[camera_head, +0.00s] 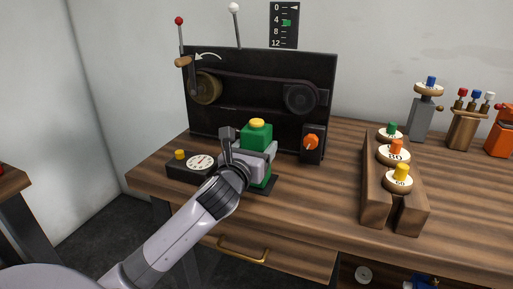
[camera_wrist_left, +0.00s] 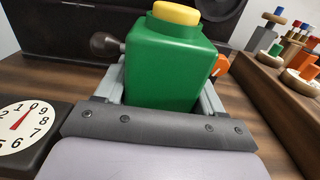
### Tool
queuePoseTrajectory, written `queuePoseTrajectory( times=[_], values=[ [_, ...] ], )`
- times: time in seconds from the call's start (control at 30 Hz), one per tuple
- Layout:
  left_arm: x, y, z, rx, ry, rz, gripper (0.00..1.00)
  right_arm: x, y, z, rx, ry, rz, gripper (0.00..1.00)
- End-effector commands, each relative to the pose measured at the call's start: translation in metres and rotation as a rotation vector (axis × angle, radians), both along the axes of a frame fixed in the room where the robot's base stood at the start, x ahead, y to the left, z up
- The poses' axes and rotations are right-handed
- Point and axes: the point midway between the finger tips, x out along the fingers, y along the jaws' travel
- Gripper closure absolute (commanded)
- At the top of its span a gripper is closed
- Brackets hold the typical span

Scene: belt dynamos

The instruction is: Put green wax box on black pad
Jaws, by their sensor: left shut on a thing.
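The green wax box (camera_head: 257,135), upright with a yellow cap, is in front of the black belt machine in the head view. My left gripper (camera_head: 248,152) is shut on it, one finger on each side. In the left wrist view the green wax box (camera_wrist_left: 168,68) fills the space between the fingers of my left gripper (camera_wrist_left: 160,92). A dark edge of the black pad (camera_head: 266,187) shows just below the box. I cannot tell whether the box touches the pad. My right gripper is not in view.
The belt machine (camera_head: 260,85) stands behind the box, with an orange knob (camera_head: 311,142) at its right. A dial box (camera_head: 180,172) is close on the left. A wooden rack (camera_head: 378,205) with labelled weights stands to the right. The tabletop (camera_head: 320,205) between is clear.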

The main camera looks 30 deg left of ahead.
Motion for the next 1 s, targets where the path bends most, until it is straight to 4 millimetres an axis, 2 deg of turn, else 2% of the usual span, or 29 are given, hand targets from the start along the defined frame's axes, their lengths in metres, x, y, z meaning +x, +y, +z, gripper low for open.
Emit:
queuePoseTrajectory(
  times=[0.07,0.1,0.13,0.17,0.57,0.77,1.0],
  values=[
    [0.000,0.000,-0.001,0.003,-0.003,0.000,0.81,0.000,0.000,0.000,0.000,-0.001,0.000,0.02],
    [0.000,0.000,-0.002,0.001,0.001,0.000,0.19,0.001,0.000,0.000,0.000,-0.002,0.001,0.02],
    [0.000,0.000,-0.002,0.001,0.001,0.000,0.09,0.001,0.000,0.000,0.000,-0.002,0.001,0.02],
    [0.000,0.000,-0.002,0.001,0.001,0.000,0.06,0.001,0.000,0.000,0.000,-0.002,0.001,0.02],
    [-0.004,-0.001,0.000,0.001,0.002,-0.001,0.06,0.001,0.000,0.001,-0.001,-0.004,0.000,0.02],
    [-0.030,-0.008,0.000,0.001,0.003,-0.003,0.06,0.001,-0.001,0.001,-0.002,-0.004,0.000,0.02],
    [-0.074,-0.018,-0.001,0.001,0.003,-0.002,0.06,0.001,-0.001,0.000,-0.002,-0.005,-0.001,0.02]
  ],
)
